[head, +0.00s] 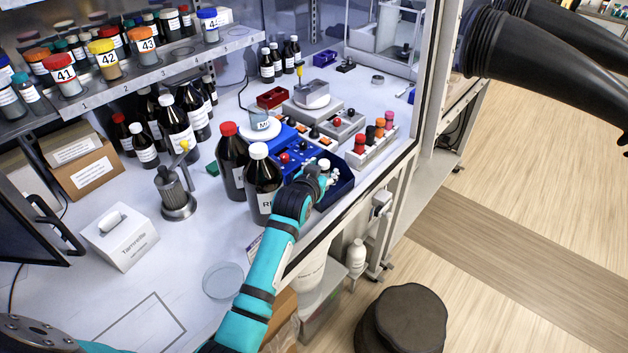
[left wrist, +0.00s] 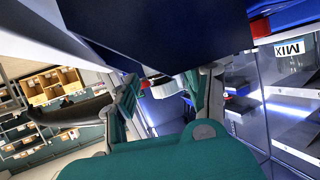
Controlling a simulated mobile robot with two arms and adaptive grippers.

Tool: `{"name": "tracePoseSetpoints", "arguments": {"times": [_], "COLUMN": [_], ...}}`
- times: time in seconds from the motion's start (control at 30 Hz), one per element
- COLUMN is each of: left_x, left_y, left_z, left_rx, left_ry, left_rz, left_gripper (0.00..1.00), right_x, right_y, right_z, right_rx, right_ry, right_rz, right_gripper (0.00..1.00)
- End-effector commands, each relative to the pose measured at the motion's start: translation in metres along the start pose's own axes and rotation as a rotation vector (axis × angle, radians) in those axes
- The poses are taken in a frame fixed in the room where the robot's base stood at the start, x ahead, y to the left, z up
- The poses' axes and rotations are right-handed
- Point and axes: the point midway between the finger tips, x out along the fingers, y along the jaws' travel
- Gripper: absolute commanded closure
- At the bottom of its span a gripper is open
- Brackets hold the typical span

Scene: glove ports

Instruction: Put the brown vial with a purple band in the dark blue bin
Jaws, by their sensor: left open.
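The dark blue bin (head: 341,192) stands near the front edge of the bench, right of the tall brown bottles. Its dark blue underside or wall also fills the top of the left wrist view (left wrist: 150,35). My left gripper (head: 322,174) is at the bin's left side and covers part of it. Its teal fingers are spread apart in the left wrist view (left wrist: 165,95). A small white cap (head: 324,163) shows beside the gripper; I cannot tell what is below it. I cannot pick out a purple band on any vial. My right gripper is out of view.
Tall brown bottles with a red cap (head: 231,160) and a white cap (head: 261,180) stand close left of my gripper. A blue device (head: 290,150) and a rack of coloured caps (head: 371,137) are beyond. The front left of the bench is mostly clear.

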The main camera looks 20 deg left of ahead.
Motion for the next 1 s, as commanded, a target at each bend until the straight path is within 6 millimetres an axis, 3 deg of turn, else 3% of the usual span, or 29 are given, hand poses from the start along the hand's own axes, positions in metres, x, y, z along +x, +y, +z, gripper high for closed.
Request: {"name": "tracePoseSetpoints", "arguments": {"times": [0.3,0.5,0.7,1.0], "left_x": [-0.062,-0.091,-0.103,-0.103], "left_y": [0.000,0.000,0.000,0.000], "left_z": [0.001,0.001,0.000,-0.001], "left_rx": [0.000,0.000,0.000,0.000], "left_ry": [0.002,0.002,0.001,0.001], "left_rz": [0.001,0.000,0.001,0.001], "left_gripper": [0.53,0.53,0.53,0.53], "right_x": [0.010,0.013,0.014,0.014], "right_y": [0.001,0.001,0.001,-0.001], "right_z": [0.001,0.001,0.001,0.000], "right_rx": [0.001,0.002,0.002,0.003], "right_ry": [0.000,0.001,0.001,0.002], "right_rz": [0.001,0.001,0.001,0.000], "right_gripper": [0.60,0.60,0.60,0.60]}}
